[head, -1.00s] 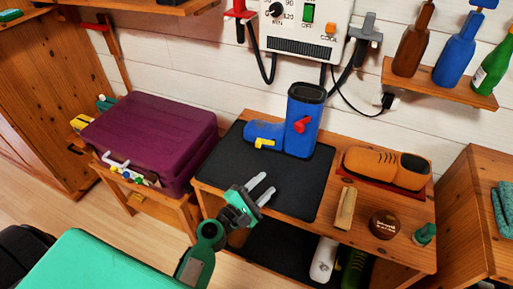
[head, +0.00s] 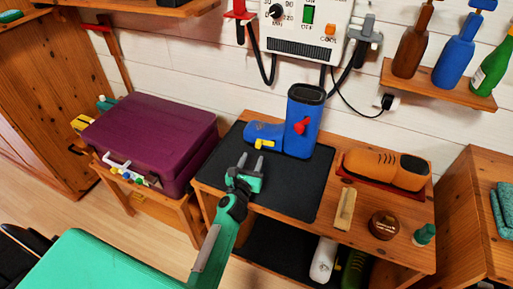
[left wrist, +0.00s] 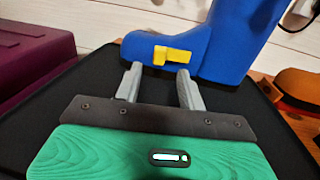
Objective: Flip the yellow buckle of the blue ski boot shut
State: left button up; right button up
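The blue ski boot (head: 303,118) stands upright on a black mat (head: 300,187) on the wooden bench, its toe to the left. The yellow buckle (head: 265,144) sticks out low on the boot's near side, and a red buckle (head: 300,127) is higher on the shaft. The yellow buckle also shows in the left wrist view (left wrist: 172,55). My left gripper (head: 251,162) is open and empty over the mat, in front of the boot's toe. In the left wrist view its fingertips (left wrist: 160,72) point at the boot, just short of the buckle. My right gripper is not in view.
A purple suitcase (head: 150,138) is to the left. A control box (head: 305,28) hangs on the wall behind.

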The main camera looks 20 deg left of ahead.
aim_at(257, 145)
pick_arm(q)
jog(key=w, duration=0.6)
jog(key=shift+w+a, duration=0.2)
jog(key=shift+a, duration=0.15)
jog(key=shift+c, duration=0.2)
grip_shut()
